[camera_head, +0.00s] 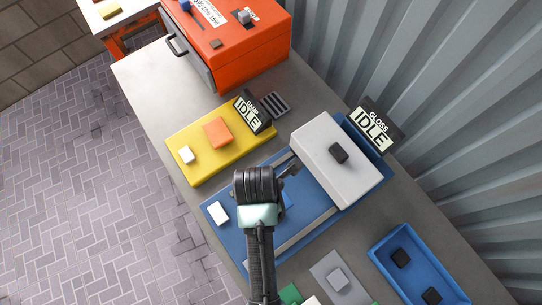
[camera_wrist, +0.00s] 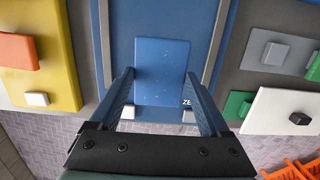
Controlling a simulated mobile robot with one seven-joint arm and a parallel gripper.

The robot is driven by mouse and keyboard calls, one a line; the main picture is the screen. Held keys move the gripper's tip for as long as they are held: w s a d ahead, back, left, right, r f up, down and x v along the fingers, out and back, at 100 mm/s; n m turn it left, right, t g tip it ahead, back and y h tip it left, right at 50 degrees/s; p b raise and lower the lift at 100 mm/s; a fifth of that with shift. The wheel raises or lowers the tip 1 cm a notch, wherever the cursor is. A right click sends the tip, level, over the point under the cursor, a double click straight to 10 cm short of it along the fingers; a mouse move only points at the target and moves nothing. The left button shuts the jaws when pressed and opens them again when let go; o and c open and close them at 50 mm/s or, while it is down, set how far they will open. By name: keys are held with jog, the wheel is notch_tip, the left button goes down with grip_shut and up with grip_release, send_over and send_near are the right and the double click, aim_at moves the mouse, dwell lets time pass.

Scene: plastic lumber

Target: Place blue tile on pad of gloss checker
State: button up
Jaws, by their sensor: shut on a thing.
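My gripper (camera_wrist: 161,80) is shut on the blue tile (camera_wrist: 162,68), a speckled flat piece between the two fingers in the wrist view. Only a sliver of the tile (camera_head: 287,199) shows beside my gripper (camera_head: 284,185) in the head view. The gripper is over the blue base of the gloss checker (camera_head: 238,238), between its two pale rails. A light grey block (camera_head: 322,152) with a black knob covers the far part of the base. The pad is hidden under the tile and gripper. I cannot tell whether the tile touches it. The gloss sign (camera_head: 372,129) reads IDLE.
A yellow damp checker (camera_head: 190,173) with an orange pad (camera_head: 218,132) stands to the left, its sign (camera_head: 250,115) also IDLE. A blue tray (camera_head: 383,253) with black pieces and a grey slab (camera_head: 324,268) lie to the right. An orange toolbox (camera_head: 255,62) stands at the back.

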jog(key=shift+f, duration=3.25)
jog(key=shift+f, duration=0.2)
jog(key=o, duration=1.2)
jog(key=shift+o, duration=0.2)
jog(key=shift+r, duration=0.15)
